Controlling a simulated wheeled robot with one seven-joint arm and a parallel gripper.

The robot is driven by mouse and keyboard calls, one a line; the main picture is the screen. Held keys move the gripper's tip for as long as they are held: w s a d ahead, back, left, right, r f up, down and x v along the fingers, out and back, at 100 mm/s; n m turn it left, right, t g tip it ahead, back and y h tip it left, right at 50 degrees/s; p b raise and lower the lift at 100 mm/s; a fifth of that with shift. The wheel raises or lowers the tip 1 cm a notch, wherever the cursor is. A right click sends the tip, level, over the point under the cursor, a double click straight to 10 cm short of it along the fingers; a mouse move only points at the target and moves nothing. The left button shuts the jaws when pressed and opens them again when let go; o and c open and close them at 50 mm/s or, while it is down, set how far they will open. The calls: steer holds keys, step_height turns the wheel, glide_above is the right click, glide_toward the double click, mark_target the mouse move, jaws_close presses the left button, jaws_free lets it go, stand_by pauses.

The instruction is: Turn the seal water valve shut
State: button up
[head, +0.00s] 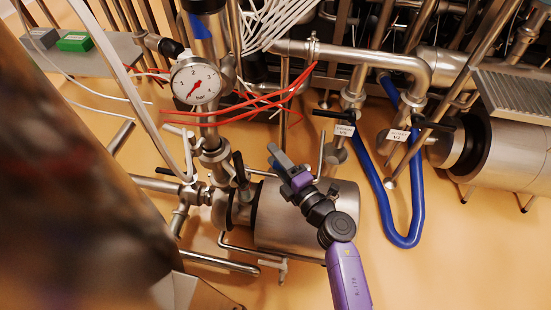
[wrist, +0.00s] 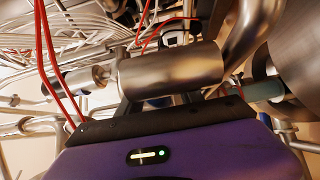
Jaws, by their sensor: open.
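My gripper (head: 279,160) is open and empty in the head view, above the steel pump body (head: 305,215). Several black-handled valves show. One upright black handle (head: 239,167) is on the pipework just left of my gripper, apart from it. Another black handle (head: 171,173) is farther left. A valve with a flat black lever (head: 333,115) and a white tag (head: 338,130) is at the upper right. A second tagged valve has its lever (head: 434,123) farther right. The tags are too small to read surely, so I cannot tell which is the seal water valve.
A pressure gauge (head: 196,82) stands on the left pipe, with red cables (head: 240,107) beside it. A blue hose (head: 412,232) loops down at the right. A large dark blurred shape fills the left. In the wrist view, a steel cylinder (wrist: 170,70) and pipes are close ahead.

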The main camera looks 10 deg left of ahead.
steer(key=shift+c, duration=0.2)
jaws_close()
stand_by(1.3)
